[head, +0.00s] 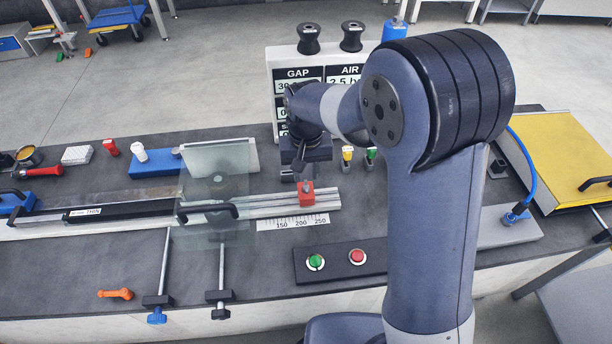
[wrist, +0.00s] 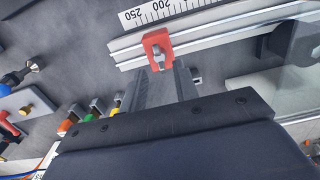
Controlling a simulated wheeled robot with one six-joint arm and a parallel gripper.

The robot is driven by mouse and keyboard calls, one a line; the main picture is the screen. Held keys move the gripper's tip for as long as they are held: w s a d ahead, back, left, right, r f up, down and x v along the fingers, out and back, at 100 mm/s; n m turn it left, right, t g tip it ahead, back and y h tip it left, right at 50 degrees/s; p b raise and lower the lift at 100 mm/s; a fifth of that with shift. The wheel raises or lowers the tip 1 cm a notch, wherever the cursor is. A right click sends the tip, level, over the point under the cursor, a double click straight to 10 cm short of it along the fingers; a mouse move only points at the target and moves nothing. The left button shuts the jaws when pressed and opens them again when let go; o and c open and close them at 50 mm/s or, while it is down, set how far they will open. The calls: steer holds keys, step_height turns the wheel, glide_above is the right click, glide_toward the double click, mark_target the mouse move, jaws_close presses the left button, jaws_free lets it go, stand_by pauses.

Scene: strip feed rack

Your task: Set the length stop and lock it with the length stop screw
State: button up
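The length stop is a small red block (head: 306,196) on the pale slotted rail (head: 265,206), near the 200 end of the printed scale (head: 293,223). In the wrist view the red stop (wrist: 157,44) sits on the rail's edge, with a grey metal screw (wrist: 159,62) on it. My gripper (head: 299,177) hangs just behind and above the stop, pointing down. In the wrist view its grey fingers (wrist: 166,88) come close to the screw.
A clear panel (head: 215,185) with a black handle stands left of the stop. A button box with green and red buttons (head: 336,262) lies in front. The GAP and AIR display (head: 298,85) rises behind. Small coloured-top parts (head: 347,154) stand right of my gripper.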

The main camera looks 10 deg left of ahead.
mark_target(306, 184)
steer(key=shift+f, duration=1.7)
jaws_close()
